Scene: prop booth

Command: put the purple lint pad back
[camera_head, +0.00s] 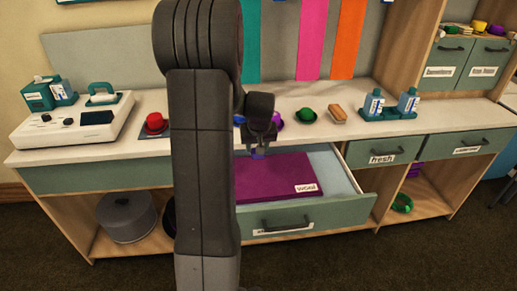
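My gripper (258,151) points down over the open drawer (335,205), above a purple sheet (275,180) labelled "wool" that lies inside it. A small violet-blue patch shows at the fingertips; I cannot tell whether it is a held pad or part of the gripper. A purple item (279,120) shows on the counter just behind my gripper, partly hidden by it. I cannot tell which of these purple things is the lint pad. My arm hides the left part of the drawer.
The open drawer juts out in front. A drawer labelled "fresh" (382,154) is shut at right.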

